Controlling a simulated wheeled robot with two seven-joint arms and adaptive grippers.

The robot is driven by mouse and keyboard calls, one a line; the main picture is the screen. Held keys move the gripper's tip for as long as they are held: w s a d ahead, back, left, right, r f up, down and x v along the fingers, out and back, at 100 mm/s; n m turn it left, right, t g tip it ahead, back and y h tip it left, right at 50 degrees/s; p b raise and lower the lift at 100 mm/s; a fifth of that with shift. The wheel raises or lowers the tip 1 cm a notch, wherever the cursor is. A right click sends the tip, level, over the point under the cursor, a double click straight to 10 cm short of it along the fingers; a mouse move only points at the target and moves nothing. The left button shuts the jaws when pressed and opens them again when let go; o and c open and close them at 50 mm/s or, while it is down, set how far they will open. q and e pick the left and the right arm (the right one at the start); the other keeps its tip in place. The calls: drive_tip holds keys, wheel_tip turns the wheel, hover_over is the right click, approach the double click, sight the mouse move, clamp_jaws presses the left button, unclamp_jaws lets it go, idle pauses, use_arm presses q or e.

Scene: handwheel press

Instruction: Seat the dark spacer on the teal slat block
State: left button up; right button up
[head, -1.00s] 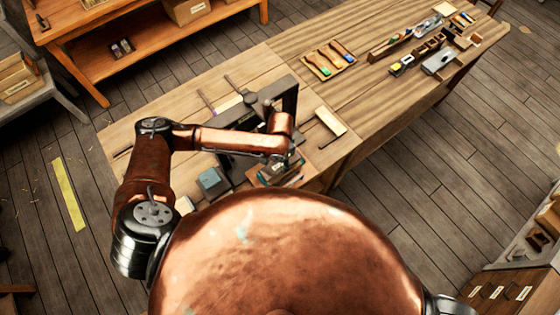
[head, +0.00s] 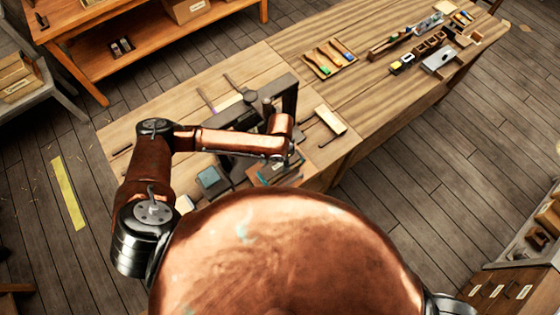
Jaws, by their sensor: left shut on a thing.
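My left gripper (head: 281,162) is at the end of the copper arm, low over the near edge of the bench, just in front of the press. It is shut on a small dark thing that looks like the dark spacer; arm and fingers hide most of it. Teal edges of what seems to be the teal slat block (head: 263,180) show just below the gripper. I cannot tell whether the spacer touches it. My right gripper is out of view.
The dark press frame (head: 288,95) stands close behind the gripper. A grey-teal block (head: 211,180) sits to the left. A pale wooden block (head: 331,120) lies to the right. A tray of colourful-handled tools (head: 329,60) is farther back. The bench's left part is mostly clear.

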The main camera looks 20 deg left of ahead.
use_arm(q)
drive_tip(key=shift+f, duration=0.35)
drive_tip(key=o, duration=1.3)
wheel_tip(320, 180, up, 12)
